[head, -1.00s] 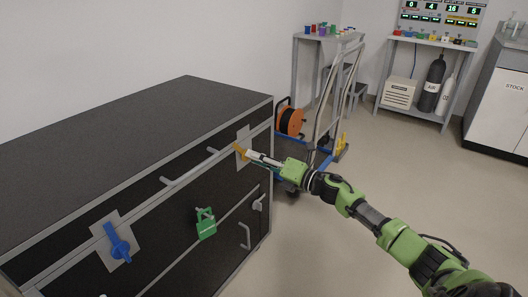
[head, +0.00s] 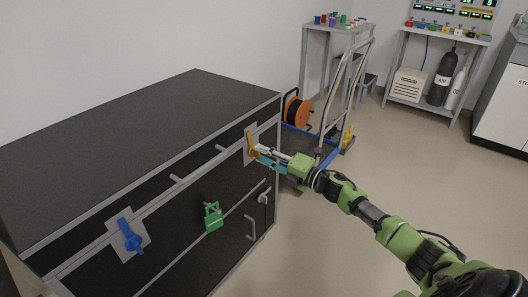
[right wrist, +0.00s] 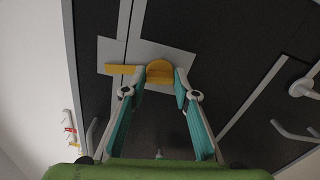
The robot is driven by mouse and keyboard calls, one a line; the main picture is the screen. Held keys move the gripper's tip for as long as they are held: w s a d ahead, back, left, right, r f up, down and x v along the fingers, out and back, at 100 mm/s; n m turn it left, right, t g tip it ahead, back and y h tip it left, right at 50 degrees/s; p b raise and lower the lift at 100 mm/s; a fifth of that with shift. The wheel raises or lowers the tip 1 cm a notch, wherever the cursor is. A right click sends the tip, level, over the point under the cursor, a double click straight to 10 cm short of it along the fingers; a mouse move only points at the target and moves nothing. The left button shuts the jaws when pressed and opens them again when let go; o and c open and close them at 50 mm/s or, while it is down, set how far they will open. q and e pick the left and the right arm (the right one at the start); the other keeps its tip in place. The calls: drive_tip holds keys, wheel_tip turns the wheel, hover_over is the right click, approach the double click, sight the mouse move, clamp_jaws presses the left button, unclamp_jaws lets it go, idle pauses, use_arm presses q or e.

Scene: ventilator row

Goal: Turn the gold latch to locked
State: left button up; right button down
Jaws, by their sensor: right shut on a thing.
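The gold latch (head: 251,143) sits on a pale plate near the far right end of the dark cabinet's front, and its bar looks close to upright in the head view. My right gripper (head: 261,153) reaches it from the right and is shut on it. In the right wrist view the gold latch knob (right wrist: 159,73) lies between my fingertips, with a flat gold piece (right wrist: 120,69) beside it on the plate. The fingers partly hide the latch in the head view. My left gripper is not in view.
Behind my right gripper stand a cart (head: 338,100) and an orange cable reel (head: 298,111). The floor on the right is clear.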

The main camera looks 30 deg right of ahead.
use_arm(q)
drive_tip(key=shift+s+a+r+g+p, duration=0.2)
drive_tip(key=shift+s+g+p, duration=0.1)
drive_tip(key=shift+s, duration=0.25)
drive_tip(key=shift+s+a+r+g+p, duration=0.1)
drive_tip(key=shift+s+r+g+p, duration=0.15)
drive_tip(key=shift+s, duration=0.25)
use_arm(e)
drive_tip(key=shift+d+m, duration=0.1)
drive_tip(key=shift+m, duration=0.9)
drive_tip(key=c, duration=1.6)
unclamp_jaws()
drive_tip(key=shift+s+f, duration=0.1)
drive_tip(key=v, duration=1.2)
